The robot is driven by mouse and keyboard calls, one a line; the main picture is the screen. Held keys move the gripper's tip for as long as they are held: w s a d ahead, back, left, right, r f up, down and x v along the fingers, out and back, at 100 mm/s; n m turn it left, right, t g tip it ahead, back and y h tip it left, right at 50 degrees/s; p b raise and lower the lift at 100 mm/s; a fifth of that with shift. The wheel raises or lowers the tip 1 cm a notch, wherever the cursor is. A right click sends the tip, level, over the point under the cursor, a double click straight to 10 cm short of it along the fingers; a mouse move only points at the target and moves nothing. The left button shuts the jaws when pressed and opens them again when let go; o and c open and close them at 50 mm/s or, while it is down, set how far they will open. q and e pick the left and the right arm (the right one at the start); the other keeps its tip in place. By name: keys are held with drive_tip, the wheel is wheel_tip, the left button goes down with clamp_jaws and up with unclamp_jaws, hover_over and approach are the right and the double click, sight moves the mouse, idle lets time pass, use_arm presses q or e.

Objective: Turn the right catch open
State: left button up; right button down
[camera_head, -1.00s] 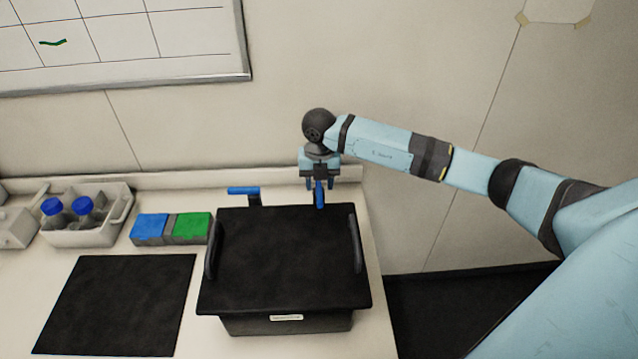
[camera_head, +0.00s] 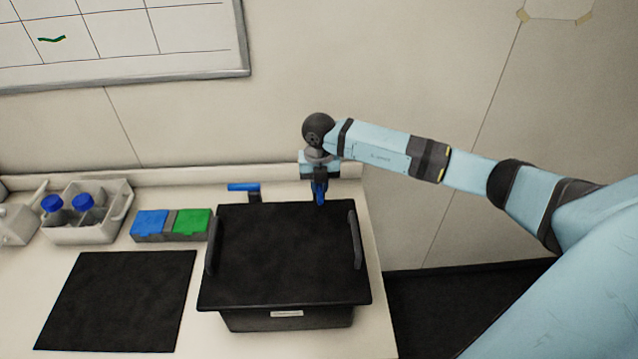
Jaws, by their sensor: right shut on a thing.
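The black box (camera_head: 285,255) stands on the bench with its dark lid on and a handle along each side. The right catch (camera_head: 320,198) is blue and sits at the lid's back edge, mostly hidden by my right gripper (camera_head: 319,190). That gripper points down from above and is shut on the catch. The visible end of the catch points toward the lid. The left catch (camera_head: 243,187), also blue, lies crosswise behind the lid's back left, parallel to the back edge. My left gripper is out of view.
Left of the box are a blue and green block rack (camera_head: 172,224), a grey carrier (camera_head: 85,232) with blue-capped bottles, and a black mat (camera_head: 118,300). The wall rises close behind the catches. The bench ends just right of the box.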

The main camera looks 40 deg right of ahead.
drive_tip(key=shift+d+f+n+b, duration=0.15)
drive_tip(key=shift+n+b, duration=0.85)
drive_tip(key=shift+n, duration=0.1)
drive_tip(key=n+b, duration=0.2)
drive_tip(key=shift+d+n, duration=0.2)
drive_tip(key=shift+n, duration=0.1)
drive_tip(key=n+b, duration=0.3)
drive_tip(key=shift+d+n, duration=0.2)
drive_tip(key=shift+n, duration=0.1)
drive_tip(key=n+b, duration=0.1)
drive_tip(key=n, duration=0.1)
drive_tip(key=n+b, duration=0.1)
drive_tip(key=b, duration=0.1)
drive_tip(key=shift+d+n, duration=0.2)
drive_tip(key=shift+n, duration=0.2)
drive_tip(key=shift+w+d+n+b, duration=0.1)
drive_tip(key=shift+n+b, duration=0.75)
drive_tip(key=shift+n, duration=0.35)
drive_tip(key=shift+w+n+b, duration=0.1)
drive_tip(key=shift+n+b, duration=0.3)
drive_tip(key=shift+n, duration=0.3)
drive_tip(key=shift+d+n+b, duration=0.1)
drive_tip(key=shift+n+b, duration=0.35)
drive_tip(key=shift+n, duration=0.45)
drive_tip(key=shift+r, duration=0.2)
